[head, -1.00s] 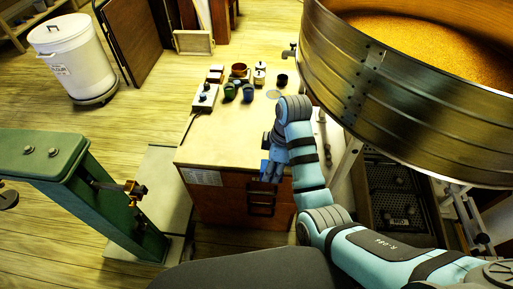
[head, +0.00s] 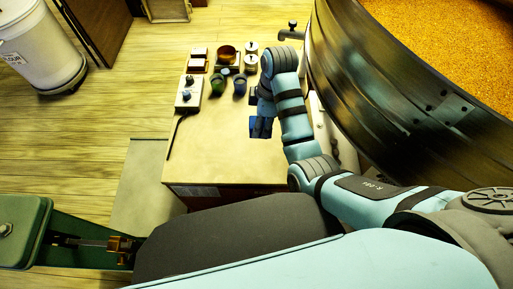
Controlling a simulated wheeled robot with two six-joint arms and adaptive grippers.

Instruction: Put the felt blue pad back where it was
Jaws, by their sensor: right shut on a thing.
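My right gripper (head: 262,124) hangs over the right part of the bench top (head: 210,145), fingers pointing toward the front edge. It is shut on a small dark blue piece, which looks like the felt blue pad (head: 261,128); the fingers and the pad are hard to tell apart at this size. My right arm comes in from the lower right and hides part of the bench's right side. My left gripper is out of view.
A white box with knobs (head: 189,93), a green cup (head: 217,84), a blue cup (head: 240,86), a copper pot (head: 228,55) and white canisters (head: 251,63) stand at the back. A large grain-filled tub (head: 400,90) borders the right. The bench's front left is clear.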

